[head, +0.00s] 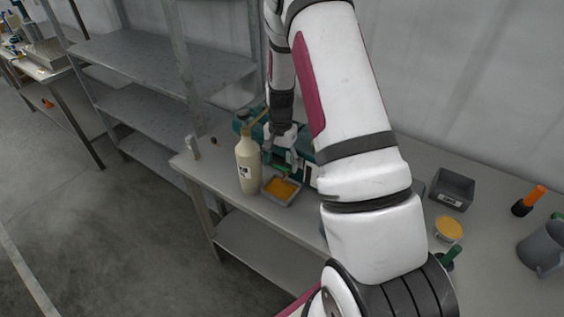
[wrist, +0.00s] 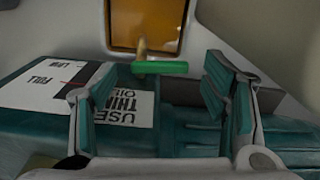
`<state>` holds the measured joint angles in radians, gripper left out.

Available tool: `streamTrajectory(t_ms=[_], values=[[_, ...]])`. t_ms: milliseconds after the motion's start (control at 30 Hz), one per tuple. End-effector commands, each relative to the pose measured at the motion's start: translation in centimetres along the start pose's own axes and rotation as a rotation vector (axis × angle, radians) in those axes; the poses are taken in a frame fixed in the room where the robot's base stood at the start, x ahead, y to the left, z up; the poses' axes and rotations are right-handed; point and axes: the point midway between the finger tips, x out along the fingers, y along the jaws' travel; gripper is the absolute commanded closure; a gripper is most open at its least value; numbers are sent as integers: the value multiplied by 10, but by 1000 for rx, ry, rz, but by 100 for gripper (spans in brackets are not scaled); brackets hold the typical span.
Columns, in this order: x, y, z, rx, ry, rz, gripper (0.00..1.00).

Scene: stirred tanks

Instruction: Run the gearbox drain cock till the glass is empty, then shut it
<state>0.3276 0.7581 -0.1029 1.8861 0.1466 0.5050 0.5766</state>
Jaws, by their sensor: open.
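The teal gearbox (head: 306,167) sits on the bench, partly behind my arm. In the wrist view its body (wrist: 40,137) carries a white plate (wrist: 45,88) marked FULL and LOW; I cannot make out the oil level in the glass. The drain cock's green handle (wrist: 160,67) lies crosswise at the end of a brass stem. Beyond it is a grey tray (head: 268,196) with amber oil (wrist: 145,28) in it. My gripper (wrist: 158,85) is open and empty, its fingers either side of the handle's line and short of it. Whether oil is running is unclear.
A cream bottle (head: 247,167) stands close left of the tray. A grey bin (head: 452,188), a yellow-lidded tub (head: 449,229), an orange-and-black item (head: 528,200) and a grey jug (head: 543,248) are at the right. Empty shelving (head: 150,65) stands at the left.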

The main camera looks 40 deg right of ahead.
Motion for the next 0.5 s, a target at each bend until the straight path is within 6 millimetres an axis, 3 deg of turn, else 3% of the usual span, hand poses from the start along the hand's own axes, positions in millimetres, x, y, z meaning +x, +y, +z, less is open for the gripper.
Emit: streamTrajectory(t_ms=[367,500], values=[[6,0,0,0,1,-1,32],[6,0,0,0,1,0,61]])
